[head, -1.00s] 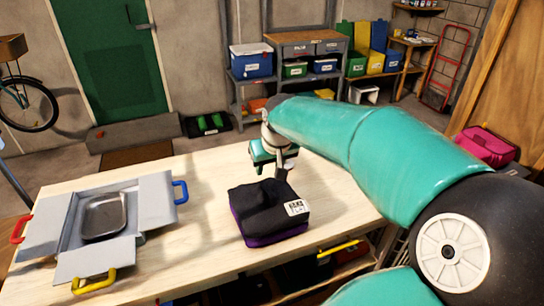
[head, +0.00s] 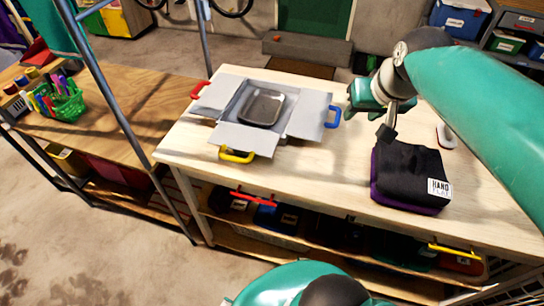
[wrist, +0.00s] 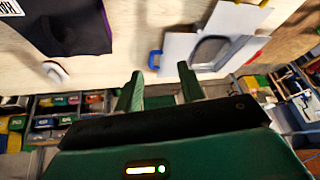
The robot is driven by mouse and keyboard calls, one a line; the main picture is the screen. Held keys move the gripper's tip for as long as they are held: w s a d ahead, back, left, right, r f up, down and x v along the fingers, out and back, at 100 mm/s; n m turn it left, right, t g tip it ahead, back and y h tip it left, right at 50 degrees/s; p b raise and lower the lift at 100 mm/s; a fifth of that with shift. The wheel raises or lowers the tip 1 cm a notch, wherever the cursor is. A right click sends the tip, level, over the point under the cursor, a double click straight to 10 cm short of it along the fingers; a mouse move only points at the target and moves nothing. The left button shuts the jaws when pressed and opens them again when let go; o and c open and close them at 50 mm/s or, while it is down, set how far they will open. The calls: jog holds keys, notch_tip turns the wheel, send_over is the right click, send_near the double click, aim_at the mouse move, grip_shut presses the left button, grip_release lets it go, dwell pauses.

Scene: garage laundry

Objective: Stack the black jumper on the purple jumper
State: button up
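The black jumper (head: 412,165) lies folded on top of the purple jumper (head: 377,196) on the right part of the wooden table. Only a purple edge shows below the black cloth, which has a white label at its front corner. In the wrist view the black jumper (wrist: 68,25) is at upper left. My gripper (head: 387,131) is beyond the stack's far left corner in the head view, apart from the cloth. In the wrist view its fingers (wrist: 160,85) are spread with nothing between them.
An open grey box (head: 226,136) with coloured handles and a metal tray stands left on the table (head: 320,160). A small white object (head: 446,136) lies behind the jumpers. A second table (head: 120,115) holds a green basket (head: 65,106). Shelves below the tabletop hold bins.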

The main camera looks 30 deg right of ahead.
jog(key=a+f+n, duration=0.1)
jog(key=a+n, duration=0.1)
jog(key=a, duration=0.9)
jog(key=a+f+n+y, duration=0.1)
jog(key=a+n, duration=0.2)
jog(key=a, duration=0.9)
jog(key=shift+f, duration=0.4)
jog(key=shift+w+a, duration=0.1)
